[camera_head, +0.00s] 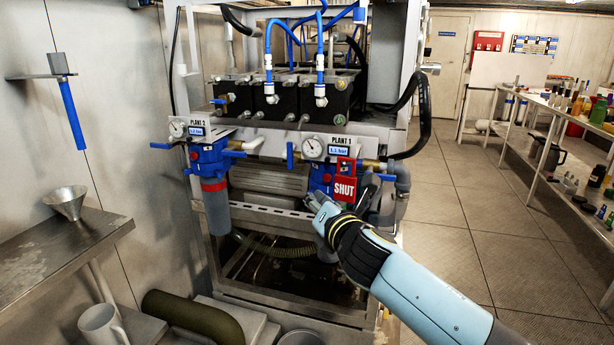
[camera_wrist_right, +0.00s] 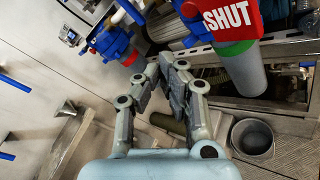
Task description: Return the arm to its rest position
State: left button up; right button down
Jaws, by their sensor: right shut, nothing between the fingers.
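My right arm comes in from the lower right in the head view, and its gripper (camera_head: 340,205) is in front of the Plant 1 side of the watermaker. The fingers are shut and empty. In the right wrist view the gripper (camera_wrist_right: 167,62) has its fingertips together, with nothing between them. A red SHUT tag (camera_head: 345,183) hangs at the Plant 1 valve, just above the gripper; it also shows in the right wrist view (camera_wrist_right: 229,22). I cannot tell whether the gripper touches the housing behind it. My left gripper is not in view.
The watermaker frame (camera_head: 290,300) stands straight ahead. A bucket (camera_wrist_right: 252,138) stands on the floor. A bench (camera_head: 545,170) with bottles is at right; the floor between is clear.

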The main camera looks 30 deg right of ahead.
jog(key=s+f+m+g+b, duration=0.1)
jog(key=s+f+m+g, duration=0.15)
jog(key=s+f, duration=0.7)
jog(key=s+f+m+g+y+b, duration=0.1)
jog(key=s+f+m+g, duration=0.3)
jog(key=f, duration=1.1)
jog(key=s+f+m+g+b, duration=0.1)
jog(key=s+f+g+b, duration=0.1)
jog(key=s+f, duration=0.85)
jog(key=s+a+f+m+g, duration=0.1)
jog(key=s+f+m, duration=0.4)
jog(key=s, duration=0.5)
jog(key=s+a+f+m+g+y, duration=0.1)
jog(key=s+f+m+g, duration=0.2)
jog(key=s+f+m, duration=0.3)
jog(key=s+a+f+m+g+y, duration=0.1)
jog(key=s+f+m+g, duration=0.2)
jog(key=s, duration=1.1)
notch_tip(320, 180, down, 3)
jog(key=m, duration=0.4)
jog(key=shift+a+b, duration=0.25)
jog(key=shift+b, duration=0.15)
jog(key=shift+s, duration=0.1)
